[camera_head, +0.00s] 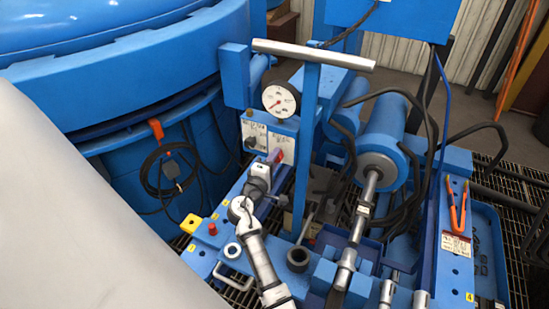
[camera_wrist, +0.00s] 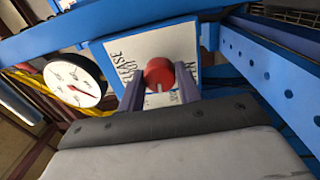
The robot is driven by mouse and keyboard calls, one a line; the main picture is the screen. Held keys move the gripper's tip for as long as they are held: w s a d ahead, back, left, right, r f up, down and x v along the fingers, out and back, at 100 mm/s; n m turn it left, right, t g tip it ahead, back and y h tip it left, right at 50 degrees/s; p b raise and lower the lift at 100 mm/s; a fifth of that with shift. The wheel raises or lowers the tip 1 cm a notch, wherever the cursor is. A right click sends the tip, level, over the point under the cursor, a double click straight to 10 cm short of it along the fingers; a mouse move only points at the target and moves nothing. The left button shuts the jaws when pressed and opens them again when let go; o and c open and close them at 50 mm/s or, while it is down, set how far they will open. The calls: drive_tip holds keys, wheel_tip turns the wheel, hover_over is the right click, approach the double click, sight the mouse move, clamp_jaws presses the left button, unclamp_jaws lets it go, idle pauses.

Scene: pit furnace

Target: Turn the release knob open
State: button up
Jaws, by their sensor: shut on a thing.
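The red release knob (camera_wrist: 158,71) sits on a white lettered plate in the wrist view, with a pale mark on its face. My gripper (camera_wrist: 160,84) has one purple-grey finger on each side of the knob and is shut on it. In the head view my gripper (camera_head: 276,156) reaches the right-hand white plate (camera_head: 282,139) below the gauge. The knob is mostly hidden there by the fingers. How far the knob is turned cannot be told.
A round white gauge (camera_head: 279,100) stands just above the plates. A black knob (camera_head: 250,142) is on the left plate. A blue post with a grey T-bar (camera_head: 313,54) rises close to my gripper's right.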

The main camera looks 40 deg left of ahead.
drive_tip(key=shift+n+p, duration=0.55)
drive_tip(key=shift+n, duration=1.15)
drive_tip(key=o, duration=1)
drive_tip(key=b+v, duration=0.3)
drive_tip(key=v, duration=1)
drive_tip(key=shift+s+d, duration=0.15)
drive_tip(key=shift+s, duration=0.25)
